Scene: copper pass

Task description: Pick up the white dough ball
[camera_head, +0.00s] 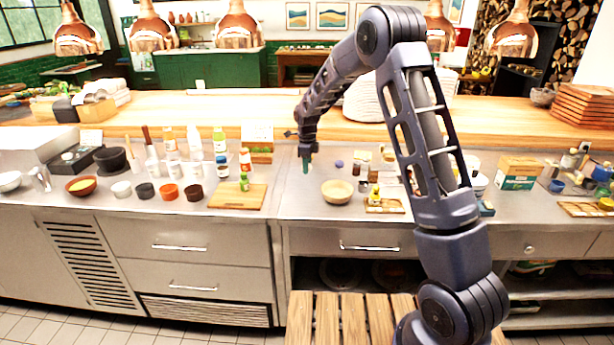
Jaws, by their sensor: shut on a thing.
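My gripper (306,160) points down over the steel counter, to the upper left of a pale round bowl (337,191). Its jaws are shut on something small. A teal-green bit shows at the fingertips, and I cannot tell whether it is the held thing or part of the fingers. The gripper is small and far off in this view, so its height above the counter is unclear. I cannot make out a white dough ball for certain anywhere. My arm hides part of the counter to the right.
A wooden board (236,196) with small bottles lies left of the gripper. Several bottles and small bowls stand further left. A small wooden tray (384,206) and jars are right of the bowl. A cardboard box (520,172) stands far right. Copper lamps hang above.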

